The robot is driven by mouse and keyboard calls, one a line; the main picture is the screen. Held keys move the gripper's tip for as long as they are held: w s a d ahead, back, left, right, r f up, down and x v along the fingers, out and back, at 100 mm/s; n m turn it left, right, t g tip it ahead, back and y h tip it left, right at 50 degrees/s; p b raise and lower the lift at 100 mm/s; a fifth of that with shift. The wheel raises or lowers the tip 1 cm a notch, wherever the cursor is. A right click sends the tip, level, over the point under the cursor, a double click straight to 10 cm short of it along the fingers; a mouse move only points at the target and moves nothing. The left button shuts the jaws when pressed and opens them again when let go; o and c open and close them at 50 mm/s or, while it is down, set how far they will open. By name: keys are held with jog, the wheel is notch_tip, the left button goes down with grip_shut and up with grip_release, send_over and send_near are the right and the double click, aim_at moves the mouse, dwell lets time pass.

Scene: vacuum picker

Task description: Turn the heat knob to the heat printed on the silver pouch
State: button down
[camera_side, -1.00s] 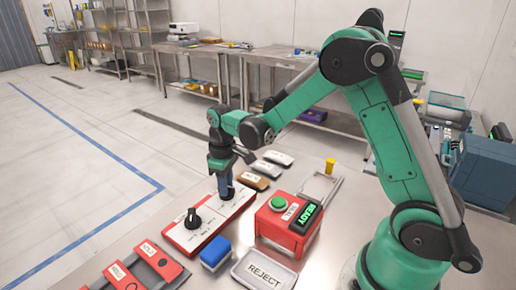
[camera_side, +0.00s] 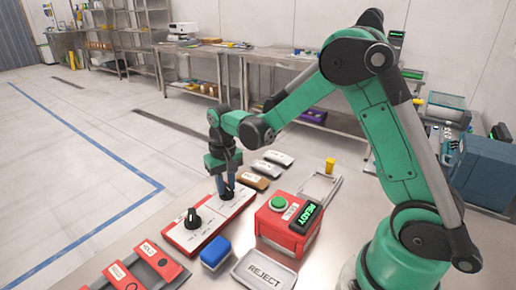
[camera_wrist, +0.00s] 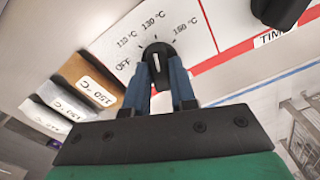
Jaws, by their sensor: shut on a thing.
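The heat knob (camera_wrist: 158,54) is black with a white line pointing roughly toward the 130 °C mark. Its white panel (camera_wrist: 205,22) carries OFF, 110 °C, 130 °C and 150 °C. Three pouches lie beside the panel: a brown one (camera_wrist: 75,68) labelled 150 °C, then two pale ones. The middle pale pouch (camera_side: 267,169) looks silver-grey; its label is too blurred to read surely.
A second black knob (camera_side: 192,216), the time knob, stands on the same red-edged panel. A red box with a green button (camera_side: 279,202) and a READY display stands to the right. A blue block (camera_side: 215,252), a REJECT tray (camera_side: 240,276) and red HOLD pieces lie in front.

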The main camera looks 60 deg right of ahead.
aim_at(226, 187)
dwell(0.4)
jog(key=c, duration=0.7)
grip_release()
jog(key=shift+r, duration=0.1)
jog(key=shift+r, duration=2.75)
jog(key=shift+r, duration=0.1)
jog(key=shift+s+a+r, duration=0.15)
jog(key=shift+s+r, duration=0.1)
jog(key=shift+r, duration=0.05)
jog(key=s+a+r+n+t, duration=0.1)
jog(key=s+t, duration=0.1)
jog(key=s, duration=0.1)
jog(key=s+a+r+n+t, duration=0.1)
jog(key=s+r+n+t, duration=0.1)
jog(key=s, duration=0.1)
jog(key=s+a+r+n+t, duration=0.1)
jog(key=s+a+t, duration=0.1)
jog(key=s+t, duration=0.1)
jog(key=shift+s+a+r, duration=0.1)
jog(key=shift+s+r, duration=0.15)
jog(key=shift+s, duration=0.25)
